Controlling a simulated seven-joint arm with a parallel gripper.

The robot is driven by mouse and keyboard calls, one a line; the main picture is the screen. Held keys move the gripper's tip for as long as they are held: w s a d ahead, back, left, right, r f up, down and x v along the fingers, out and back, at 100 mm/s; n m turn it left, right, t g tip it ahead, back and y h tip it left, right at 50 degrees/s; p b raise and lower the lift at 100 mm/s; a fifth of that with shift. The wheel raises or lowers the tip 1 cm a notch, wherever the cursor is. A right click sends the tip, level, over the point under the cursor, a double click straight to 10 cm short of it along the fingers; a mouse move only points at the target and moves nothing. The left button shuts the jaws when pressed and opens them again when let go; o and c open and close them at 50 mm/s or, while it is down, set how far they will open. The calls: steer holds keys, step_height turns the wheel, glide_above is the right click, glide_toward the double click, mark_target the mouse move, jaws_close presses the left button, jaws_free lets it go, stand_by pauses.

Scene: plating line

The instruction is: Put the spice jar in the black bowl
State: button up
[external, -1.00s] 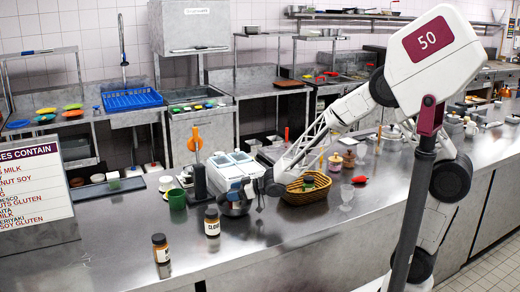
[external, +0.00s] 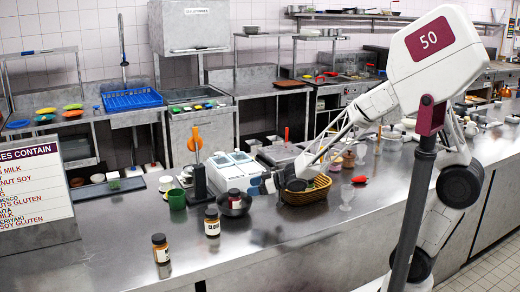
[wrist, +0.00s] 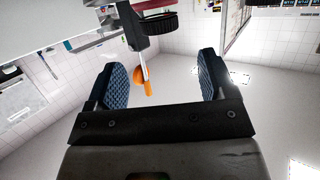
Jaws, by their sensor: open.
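The black bowl (external: 236,210) sits on the steel counter. A small jar with a dark red top (external: 234,196) stands in it, its lower part hidden by the rim. My gripper (external: 262,185) is right of the bowl and a little above it, apart from the jar. In the wrist view its two blue padded fingers (wrist: 160,82) are spread wide with nothing between them. Two brown jars with dark lids stand left of the bowl: one labelled clove (external: 212,224), and another (external: 160,250) nearer the front edge.
A wicker basket (external: 308,193) is just behind my gripper. A clear glass (external: 346,197) stands to its right. A green mug (external: 177,199) and a black holder with an orange utensil (external: 197,180) stand left of the bowl.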

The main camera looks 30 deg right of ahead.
steer(key=shift+v, duration=1.65)
steer(key=s+d+r+m+t+h, duration=0.1)
steer(key=d+r+m+h, duration=0.35)
steer(key=d, duration=0.65)
steer(key=s+d+r+m+t+h, duration=0.1)
steer(key=s+d+r+m+h, duration=0.15)
steer(key=d+h, duration=0.65)
steer(key=s+d+r+m+g, duration=0.1)
steer(key=s+d+g, duration=0.1)
steer(key=s+d, duration=0.2)
steer(key=s+d+m+g+y, duration=0.1)
steer(key=s+d, duration=0.4)
steer(key=s, duration=0.5)
steer(key=s+d+r+m+g, duration=0.1)
steer(key=s+d+g, duration=0.3)
steer(key=s, duration=0.4)
steer(key=shift+d+r+m+g, duration=0.2)
steer(key=shift+r+m+g, duration=0.15)
steer(key=shift+m, duration=0.35)
